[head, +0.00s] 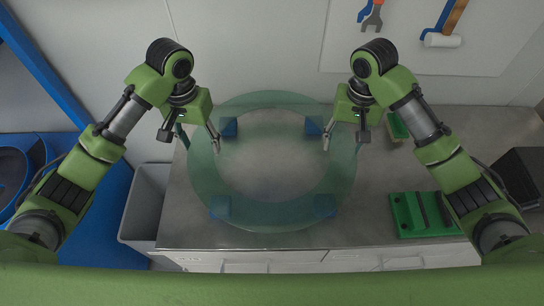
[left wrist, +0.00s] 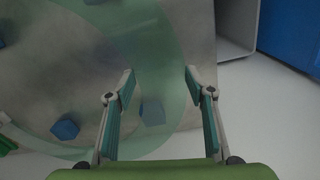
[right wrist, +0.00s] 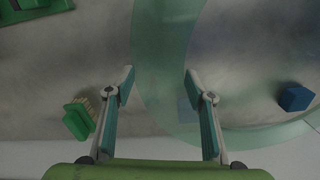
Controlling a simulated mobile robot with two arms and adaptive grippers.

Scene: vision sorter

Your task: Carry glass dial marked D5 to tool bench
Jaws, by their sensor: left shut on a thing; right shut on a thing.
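The glass dial (head: 272,222) is a large, see-through green ring, level over the grey bench (head: 385,172) in the head view. I cannot read a D5 mark on it. My left gripper (head: 200,145) is shut on the ring's left band, one finger inside the hole and one outside. My right gripper (head: 343,145) is shut on the right band the same way. The band passes between the fingers in the left wrist view (left wrist: 160,55) and the right wrist view (right wrist: 160,60). Blue blocks (head: 220,207) show under or beside the ring; I cannot tell whether it touches them.
A green slotted fixture (head: 408,215) lies on the bench at right, with a smaller green brush-like item (head: 397,127) behind it. A grey bin (head: 148,205) stands left of the bench.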

